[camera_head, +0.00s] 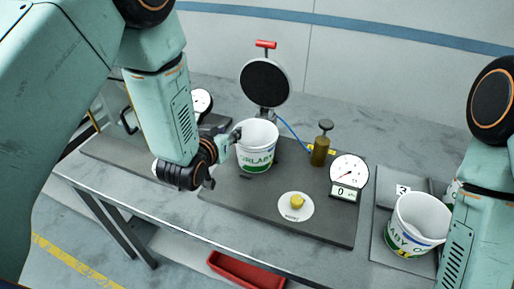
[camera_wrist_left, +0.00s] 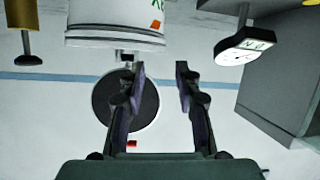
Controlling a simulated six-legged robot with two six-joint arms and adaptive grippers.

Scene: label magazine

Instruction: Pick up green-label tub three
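In the head view a white tub (camera_head: 256,158) with a green label stands upright on a dark mat in mid-table. A white tub, apparently this one, shows cut off at the top of the left wrist view (camera_wrist_left: 115,25). My left gripper (camera_head: 222,158) is just left of the mid-table tub. In the wrist view its fingers (camera_wrist_left: 158,85) are apart with nothing between them. I cannot tell whether a finger touches the tub. Another white tub (camera_head: 416,228), its label showing green and yellow, stands at the right by a "3" sign (camera_head: 403,189). My right gripper is not in view.
A round black plate with a red handle (camera_head: 264,82) stands behind the mid-table tub. A brass cylinder (camera_head: 320,150), a dial gauge (camera_head: 349,170) and a yellow knob on a white disc (camera_head: 297,203) are to its right. A red bin (camera_head: 245,270) is below the table.

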